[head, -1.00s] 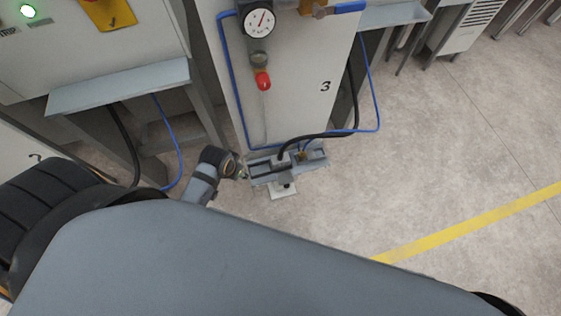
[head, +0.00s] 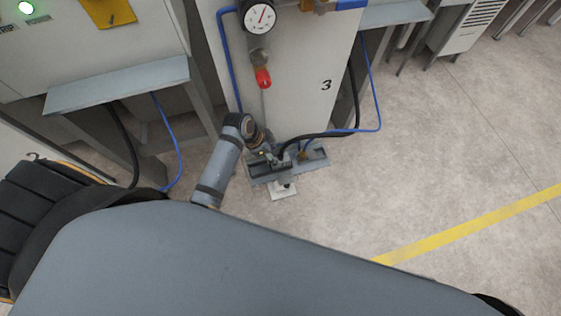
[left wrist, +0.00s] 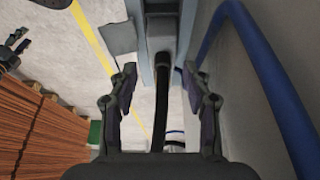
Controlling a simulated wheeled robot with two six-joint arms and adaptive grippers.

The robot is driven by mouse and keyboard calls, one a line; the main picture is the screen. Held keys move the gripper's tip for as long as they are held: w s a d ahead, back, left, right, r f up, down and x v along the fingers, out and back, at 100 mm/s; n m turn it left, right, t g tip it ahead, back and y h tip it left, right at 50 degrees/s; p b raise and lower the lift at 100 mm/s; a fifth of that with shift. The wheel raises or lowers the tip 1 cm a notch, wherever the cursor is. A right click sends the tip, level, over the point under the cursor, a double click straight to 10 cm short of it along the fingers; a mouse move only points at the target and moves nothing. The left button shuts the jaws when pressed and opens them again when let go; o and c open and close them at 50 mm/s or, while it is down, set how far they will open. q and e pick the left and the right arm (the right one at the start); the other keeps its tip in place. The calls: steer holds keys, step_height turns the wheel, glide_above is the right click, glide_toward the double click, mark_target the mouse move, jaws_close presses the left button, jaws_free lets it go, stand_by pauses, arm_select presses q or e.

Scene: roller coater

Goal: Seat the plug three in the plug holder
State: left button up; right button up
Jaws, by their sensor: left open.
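The plug holder (head: 316,160) is a grey bracket low at the foot of the panel marked 3 in the head view. It also shows at the top centre of the left wrist view (left wrist: 160,32). A black cable (head: 330,135) arcs down to it, where plug three is largely hidden by my gripper. In the left wrist view the black cable (left wrist: 160,112) runs up between my fingers to a dark end at the holder; whether the plug is fully in cannot be told. My left gripper (head: 279,163) is over the holder; its fingers (left wrist: 161,92) are apart around the cable, not closed on it.
A blue hose (head: 378,95) hangs right of the panel, and another blue pipe (left wrist: 262,75) passes close to the right finger. A gauge (head: 259,20) and red-tipped valve (head: 263,79) are above. The floor right of the holder is open, crossed by a yellow line (head: 470,228).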

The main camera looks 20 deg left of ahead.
mark_target(279, 158)
arm_select(q)
steer(key=x, duration=0.7)
steer(key=shift+a+f+b, duration=0.1)
steer(key=shift+a+b, duration=0.15)
steer(key=shift+b, duration=0.1)
jaws_close()
